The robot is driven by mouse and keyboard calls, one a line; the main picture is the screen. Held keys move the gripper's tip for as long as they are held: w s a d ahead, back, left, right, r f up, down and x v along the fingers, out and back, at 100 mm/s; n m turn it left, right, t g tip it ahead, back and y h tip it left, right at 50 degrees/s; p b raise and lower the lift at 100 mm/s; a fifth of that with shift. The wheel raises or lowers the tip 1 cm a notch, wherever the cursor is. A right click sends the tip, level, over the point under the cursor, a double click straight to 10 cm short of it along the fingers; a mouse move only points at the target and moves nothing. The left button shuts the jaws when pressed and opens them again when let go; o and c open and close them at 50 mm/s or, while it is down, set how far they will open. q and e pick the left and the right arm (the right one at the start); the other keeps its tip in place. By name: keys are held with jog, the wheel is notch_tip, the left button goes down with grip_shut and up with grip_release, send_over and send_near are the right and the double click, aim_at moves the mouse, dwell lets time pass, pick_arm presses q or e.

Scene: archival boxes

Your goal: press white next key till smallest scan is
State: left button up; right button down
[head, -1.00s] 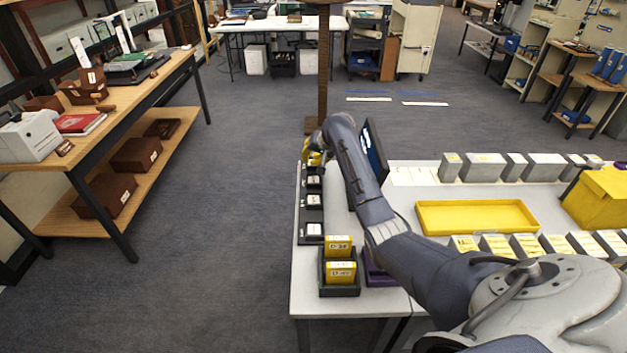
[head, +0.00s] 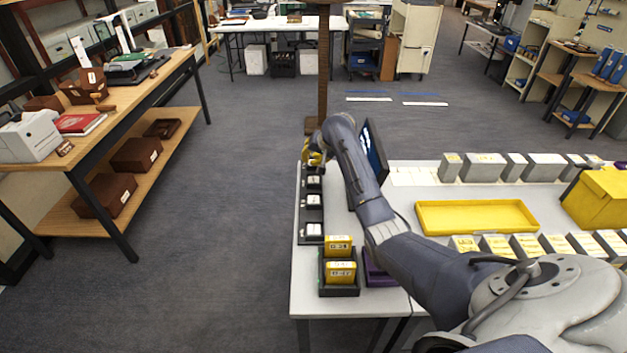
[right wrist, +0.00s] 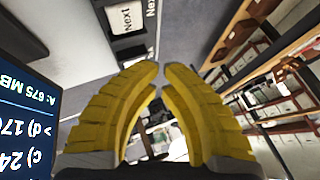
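The white key marked "Next" (right wrist: 127,17) shows at the top of the right wrist view, beyond my fingertips and apart from them. A dark strip with several white keys (head: 313,200) runs along the table's left edge in the head view. My right gripper (head: 312,160) is over the far end of this strip. Its yellow fingers (right wrist: 160,68) have their tips drawn close together, with nothing between them. The screen (head: 375,150) stands right of the gripper. In the right wrist view the screen (right wrist: 28,130) shows upside-down lines, including "A: 675 MB". My left gripper is out of view.
Two yellow labelled boxes (head: 340,272) stand in a dark holder at the table's near left corner. A yellow tray (head: 478,217), grey boxes (head: 483,167) and a yellow bin (head: 600,197) are to the right. Open floor lies left of the table.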

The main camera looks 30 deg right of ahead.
aim_at(311, 176)
dwell(0.6)
jog(key=c, duration=2.1)
grip_release()
jog(key=shift+d+r, duration=0.1)
jog(key=shift+r, duration=0.05)
grip_shut()
notch_tip(311, 176, up, 4)
jog(key=shift+f, duration=0.2)
jog(key=shift+f, duration=4.4)
